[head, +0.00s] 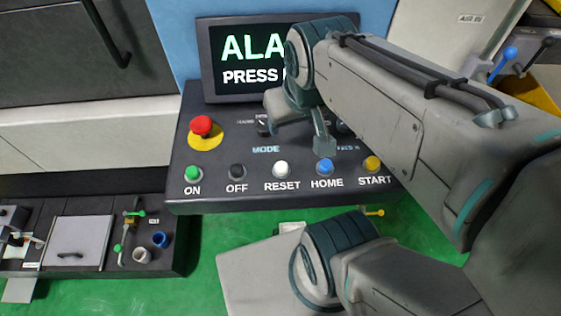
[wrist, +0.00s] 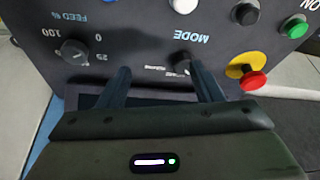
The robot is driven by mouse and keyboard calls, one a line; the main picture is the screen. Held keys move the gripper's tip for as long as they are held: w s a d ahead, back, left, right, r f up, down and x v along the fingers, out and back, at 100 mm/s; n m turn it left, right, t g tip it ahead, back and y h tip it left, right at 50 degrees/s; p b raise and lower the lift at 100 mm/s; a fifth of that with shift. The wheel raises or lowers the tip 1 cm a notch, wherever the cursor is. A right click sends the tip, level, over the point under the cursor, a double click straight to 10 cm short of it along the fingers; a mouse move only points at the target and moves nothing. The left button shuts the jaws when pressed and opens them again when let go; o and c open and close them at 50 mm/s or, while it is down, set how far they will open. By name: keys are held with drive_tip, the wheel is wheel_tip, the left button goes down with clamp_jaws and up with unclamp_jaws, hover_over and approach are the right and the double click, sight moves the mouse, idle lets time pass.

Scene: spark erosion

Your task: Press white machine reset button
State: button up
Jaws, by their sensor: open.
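The white reset button (head: 281,168) sits on the dark sloped control panel (head: 222,196), above the label RESET, between the black OFF button (head: 237,172) and the blue HOME button (head: 325,167). In the wrist view the panel appears upside down, and the white button (wrist: 184,5) is cut by the top edge. My gripper (head: 298,138) is over the upper middle of the panel, above and slightly right of the white button in the head view. In the wrist view its fingers (wrist: 162,80) are spread apart with nothing between them, close to the MODE knob (wrist: 186,62).
A red emergency stop (head: 202,127) on a yellow base stands out at the panel's left. A green ON button (head: 192,174) and yellow START button (head: 372,164) flank the row. A screen (head: 240,60) showing partly hidden alarm text stands behind. My arm covers the panel's right side.

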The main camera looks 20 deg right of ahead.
clamp_jaws()
idle(1.8)
